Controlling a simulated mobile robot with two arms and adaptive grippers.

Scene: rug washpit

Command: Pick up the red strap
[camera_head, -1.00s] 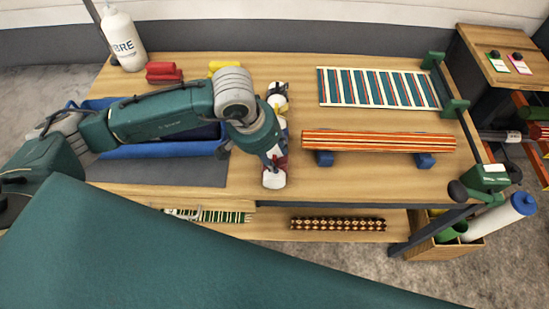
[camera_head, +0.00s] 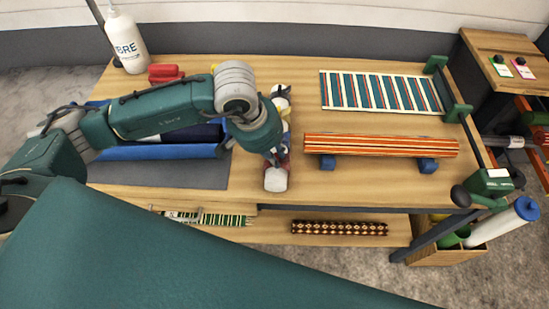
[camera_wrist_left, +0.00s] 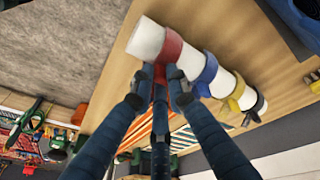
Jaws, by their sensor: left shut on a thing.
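The red strap (camera_wrist_left: 172,46) is a band around a white roll (camera_wrist_left: 147,38) near its bare end in the left wrist view. My left gripper (camera_wrist_left: 161,76) is shut on the lower edge of the red strap, which is still around the roll. In the head view the gripper (camera_head: 277,159) is over the near end of the roll (camera_head: 276,181), hiding most of the strap. A blue strap (camera_wrist_left: 207,72), a yellow strap (camera_wrist_left: 235,97) and a black strap (camera_wrist_left: 256,106) sit farther along the roll. My right gripper is not in view.
A striped rug roll (camera_head: 380,145) on blue supports (camera_head: 428,165) lies to the right. A striped rug (camera_head: 380,91) lies flat behind it. A blue tray (camera_head: 165,152) is at left, a white bottle (camera_head: 127,40) at the back left. Bare tabletop (camera_head: 235,195) lies in front.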

